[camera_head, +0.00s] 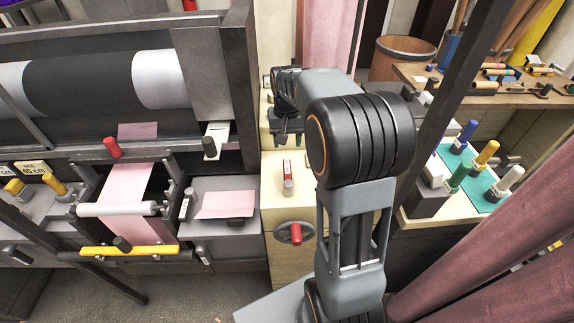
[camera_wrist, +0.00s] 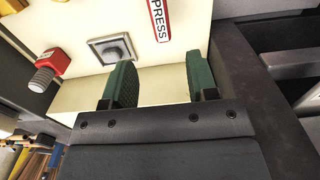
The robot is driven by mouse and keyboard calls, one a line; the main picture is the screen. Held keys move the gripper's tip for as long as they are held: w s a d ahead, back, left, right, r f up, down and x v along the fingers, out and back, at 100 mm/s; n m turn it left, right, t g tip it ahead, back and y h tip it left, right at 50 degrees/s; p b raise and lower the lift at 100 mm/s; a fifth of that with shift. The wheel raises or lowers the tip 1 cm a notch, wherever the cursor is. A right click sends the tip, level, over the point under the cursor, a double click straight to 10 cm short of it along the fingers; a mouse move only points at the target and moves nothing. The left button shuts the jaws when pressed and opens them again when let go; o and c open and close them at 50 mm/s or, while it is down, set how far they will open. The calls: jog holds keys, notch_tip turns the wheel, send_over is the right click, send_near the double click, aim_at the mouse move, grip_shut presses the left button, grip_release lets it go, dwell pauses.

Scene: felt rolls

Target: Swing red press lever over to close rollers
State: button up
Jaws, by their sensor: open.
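My gripper (camera_head: 287,137) hangs over the cream cabinet (camera_head: 274,205), behind my forearm in the head view. Its two green-padded fingers (camera_wrist: 162,88) are apart with nothing between them. A label reading PRESS (camera_wrist: 160,20), red with white, lies on the cream top beyond the fingertips. A grey knob on a square plate (camera_wrist: 110,50) is beside it. A red part with a grey ribbed end (camera_wrist: 50,62) is at the left; I cannot tell if it is the lever. In the head view a red grip (camera_head: 112,147) stands above the white roller (camera_head: 118,209) and pink felt.
A grey upright post (camera_head: 440,110) crosses the right side, near a teal tray (camera_head: 477,186) of coloured pegs. Pink felt rolls (camera_head: 490,265) fill the lower right. A dark frame (camera_head: 240,80) stands left of my gripper.

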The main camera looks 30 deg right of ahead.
aim_at(287, 165)
notch_tip(287, 165, down, 10)
jog(key=shift+f, duration=0.15)
dwell(0.3)
jog(key=shift+c, duration=0.2)
grip_shut()
dwell(0.3)
